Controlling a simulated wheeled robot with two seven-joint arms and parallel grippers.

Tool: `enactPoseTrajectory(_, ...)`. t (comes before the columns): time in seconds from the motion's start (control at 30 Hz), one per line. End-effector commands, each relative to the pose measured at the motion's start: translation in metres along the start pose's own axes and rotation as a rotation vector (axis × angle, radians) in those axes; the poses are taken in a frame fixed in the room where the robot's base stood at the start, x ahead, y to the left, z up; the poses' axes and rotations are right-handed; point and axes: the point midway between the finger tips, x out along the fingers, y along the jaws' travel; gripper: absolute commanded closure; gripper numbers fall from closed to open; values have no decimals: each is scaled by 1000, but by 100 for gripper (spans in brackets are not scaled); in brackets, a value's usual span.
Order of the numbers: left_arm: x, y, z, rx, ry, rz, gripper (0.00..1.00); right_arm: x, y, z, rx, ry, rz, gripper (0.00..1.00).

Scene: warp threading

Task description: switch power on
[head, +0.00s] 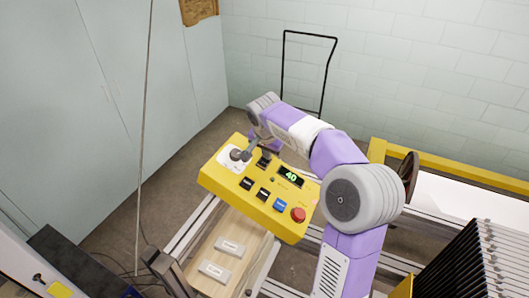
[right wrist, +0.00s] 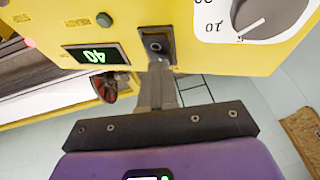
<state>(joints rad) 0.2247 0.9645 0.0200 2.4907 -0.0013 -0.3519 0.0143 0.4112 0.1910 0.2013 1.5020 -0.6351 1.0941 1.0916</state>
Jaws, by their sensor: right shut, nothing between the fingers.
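The yellow control panel (head: 222,180) stands in the middle of the head view. Its lit display (head: 290,177) reads 40 in green. A dark switch plate (right wrist: 155,46) shows between that display and the white dial (right wrist: 262,14) in the right wrist view. Which way the switch is set I cannot tell. My right gripper (right wrist: 158,68) is shut and empty, its fingertips at the lower edge of the switch plate; contact is not clear. In the head view my right wrist reaches over the panel's far edge and partly hides this area. My left gripper is not in view.
The panel also carries a red button (head: 298,214), a blue button (head: 280,204) and black buttons (head: 247,183). Below it is a wooden board (head: 228,240) with grey blocks. A yellow-framed machine (head: 450,165) stands right. A black handle frame (head: 284,70) stands behind.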

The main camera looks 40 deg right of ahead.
Motion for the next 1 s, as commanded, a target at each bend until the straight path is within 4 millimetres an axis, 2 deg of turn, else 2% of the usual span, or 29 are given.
enactPoseTrajectory(0.4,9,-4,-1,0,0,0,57,-3,0,17,-6,-7,3,100)
enactPoseTrajectory(0.77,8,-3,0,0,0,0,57,-7,0,16,-3,-3,2,100)
enactPoseTrajectory(0.87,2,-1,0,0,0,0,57,-16,0,13,-3,-2,1,100)
enactPoseTrajectory(1.0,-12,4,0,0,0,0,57,-40,3,8,-4,-4,1,100)
